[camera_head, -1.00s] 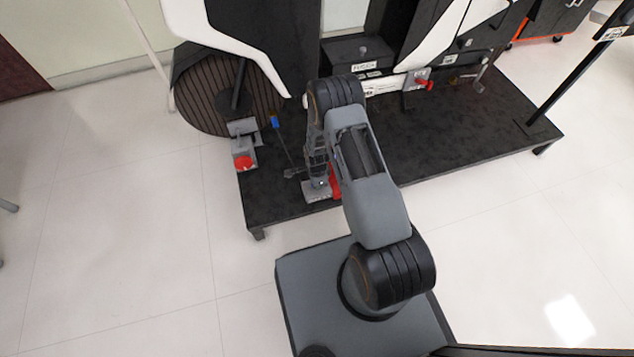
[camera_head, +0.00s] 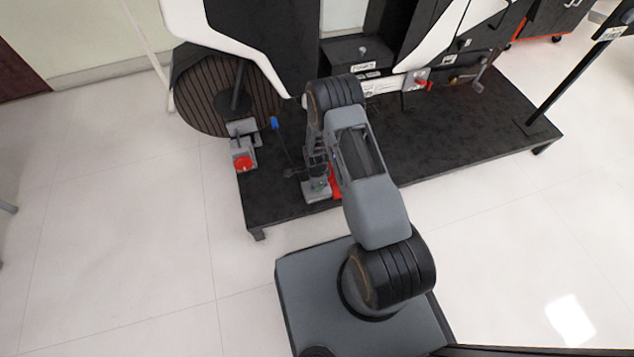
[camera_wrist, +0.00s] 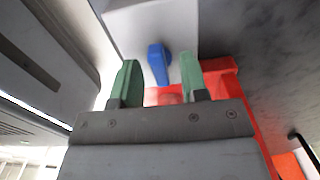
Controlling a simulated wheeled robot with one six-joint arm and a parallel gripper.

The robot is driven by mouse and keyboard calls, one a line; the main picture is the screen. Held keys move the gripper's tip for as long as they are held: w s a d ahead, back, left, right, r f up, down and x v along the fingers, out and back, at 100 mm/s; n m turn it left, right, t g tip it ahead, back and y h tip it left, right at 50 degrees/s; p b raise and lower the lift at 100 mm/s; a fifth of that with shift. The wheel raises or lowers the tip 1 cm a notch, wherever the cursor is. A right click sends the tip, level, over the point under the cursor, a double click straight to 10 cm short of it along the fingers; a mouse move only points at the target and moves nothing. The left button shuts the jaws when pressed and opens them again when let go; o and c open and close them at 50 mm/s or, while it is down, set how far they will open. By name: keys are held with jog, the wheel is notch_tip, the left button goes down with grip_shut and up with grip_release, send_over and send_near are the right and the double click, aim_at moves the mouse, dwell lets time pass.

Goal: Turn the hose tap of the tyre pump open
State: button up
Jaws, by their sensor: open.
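In the wrist view a small blue lever (camera_wrist: 158,62), which looks like the hose tap, stands out from a pale block (camera_wrist: 150,25). Red bodywork (camera_wrist: 222,80) is beside and below it, seemingly part of the tyre pump. My gripper (camera_wrist: 159,78) is open, with one green fingertip on each side of the blue lever. I cannot tell whether either finger touches it. In the head view my arm covers much of this spot; a grey base (camera_head: 316,190) and a red strip (camera_head: 335,184) show beside my gripper, and the lever is hidden.
A black platform (camera_head: 420,145) carries the rig. To the left are a grey unit with a red knob (camera_head: 243,163) and a thin rod with a blue top (camera_head: 275,123). A red-handled part (camera_head: 424,84) is at the back right. The floor in front is clear.

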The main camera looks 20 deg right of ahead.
notch_tip(320, 180, up, 14)
jog(key=p, duration=0.5)
jog(key=shift+f, duration=0.1)
dwell(0.5)
